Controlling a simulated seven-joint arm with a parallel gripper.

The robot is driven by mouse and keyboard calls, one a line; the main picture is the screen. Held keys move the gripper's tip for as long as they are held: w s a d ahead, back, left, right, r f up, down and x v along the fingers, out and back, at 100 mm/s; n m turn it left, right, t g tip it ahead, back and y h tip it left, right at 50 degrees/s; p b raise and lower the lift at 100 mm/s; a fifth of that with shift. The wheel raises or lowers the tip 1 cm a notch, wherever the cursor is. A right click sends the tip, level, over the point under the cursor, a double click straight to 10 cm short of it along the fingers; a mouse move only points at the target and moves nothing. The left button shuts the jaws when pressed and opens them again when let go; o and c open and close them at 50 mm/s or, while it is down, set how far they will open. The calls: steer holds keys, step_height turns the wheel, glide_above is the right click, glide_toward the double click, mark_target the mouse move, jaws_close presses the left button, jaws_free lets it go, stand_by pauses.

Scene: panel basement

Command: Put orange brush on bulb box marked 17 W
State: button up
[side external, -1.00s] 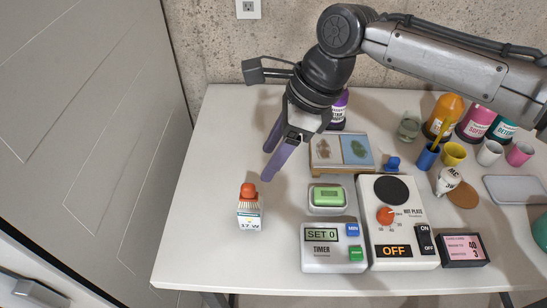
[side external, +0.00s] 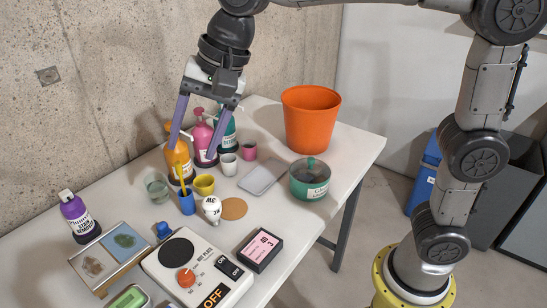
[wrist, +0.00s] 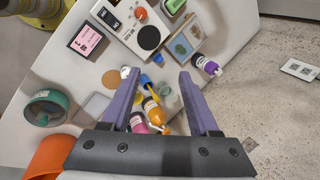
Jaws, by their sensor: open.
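The orange brush and the bulb box marked 17 W are outside both present views. A second ago the side view showed the orange-topped brush standing upright on the 17 W box, at the table's left end. My gripper (side external: 194,155) is open, with its purple fingers pointing down over the bottles at the back of the table. In the wrist view my gripper (wrist: 160,75) has nothing between its fingertips.
An orange bottle (side external: 178,158), a pink bottle (side external: 203,135) and a teal bottle (side external: 228,135) stand near the fingers. Cups, a white bulb (side external: 211,208), a hot plate (side external: 208,265), a green pot (side external: 310,180) and an orange bin (side external: 311,118) surround them.

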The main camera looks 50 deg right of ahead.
steer(key=s+d+f+n+t+h, duration=0.1)
steer(key=s+d+f+n, duration=0.3)
steer(key=s+d, duration=0.6)
steer(key=s+d+f+n+t+h, duration=0.1)
steer(key=s+d+f+n, duration=0.3)
steer(key=s+d, duration=0.6)
steer(key=shift+s+f+n+h, duration=0.4)
steer(key=shift+n+h, duration=0.1)
steer(key=shift+n, duration=0.2)
